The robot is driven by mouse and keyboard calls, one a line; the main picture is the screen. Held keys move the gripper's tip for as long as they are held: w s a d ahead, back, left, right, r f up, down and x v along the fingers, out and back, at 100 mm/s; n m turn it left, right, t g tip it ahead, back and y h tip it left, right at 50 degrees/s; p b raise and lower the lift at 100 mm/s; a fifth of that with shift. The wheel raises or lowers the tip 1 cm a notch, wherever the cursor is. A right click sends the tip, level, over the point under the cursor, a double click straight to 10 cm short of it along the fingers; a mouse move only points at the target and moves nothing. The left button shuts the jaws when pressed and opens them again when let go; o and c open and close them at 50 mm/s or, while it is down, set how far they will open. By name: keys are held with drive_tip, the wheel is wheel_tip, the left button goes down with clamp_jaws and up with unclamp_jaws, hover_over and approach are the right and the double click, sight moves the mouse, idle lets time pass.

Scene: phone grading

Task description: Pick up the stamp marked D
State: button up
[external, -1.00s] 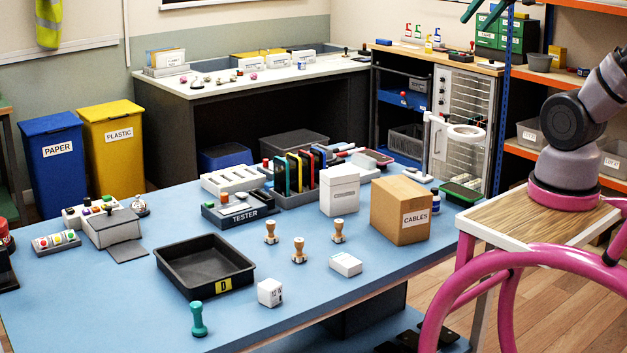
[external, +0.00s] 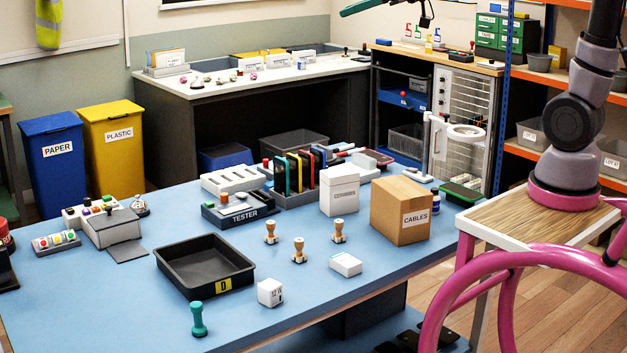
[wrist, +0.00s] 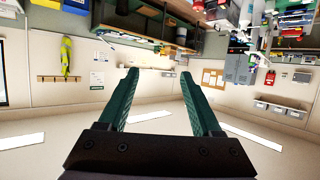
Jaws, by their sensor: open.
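Three stamps with wooden handles stand upright on the blue table: a left one (external: 270,232), a front one (external: 299,250) and a right one (external: 338,231). Their markings are too small to read here. A teal-handled stamp (external: 198,319) stands near the front edge. The black tray (external: 205,265) bears a yellow label with D. My gripper (wrist: 159,74) is open and empty in the wrist view, its green fingers wide apart and pointing at the walls, upside down. Part of it shows at the top edge of the external view, high above the table. No stamp shows in the wrist view.
A small white box (external: 346,264) and a white cube (external: 270,292) lie close to the stamps. The cardboard CABLES box (external: 398,212) and a taller white box (external: 340,190) stand behind them. The tester (external: 240,212) stands farther back.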

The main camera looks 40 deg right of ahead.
drive_tip(key=s+a+f+n+g+y, duration=0.2)
drive_tip(key=s+a+f, duration=0.1)
drive_tip(key=a, duration=0.3)
approach(299, 239)
drive_tip(key=shift+s+d+r, duration=0.15)
drive_tip(key=shift+s, duration=0.05)
drive_tip(key=shift+w+f, duration=0.15)
drive_tip(key=shift+f, duration=0.1)
drive_tip(key=x, duration=1)
drive_tip(key=shift+a+f, duration=0.2)
drive_tip(key=shift+f, duration=0.1)
clamp_jaws()
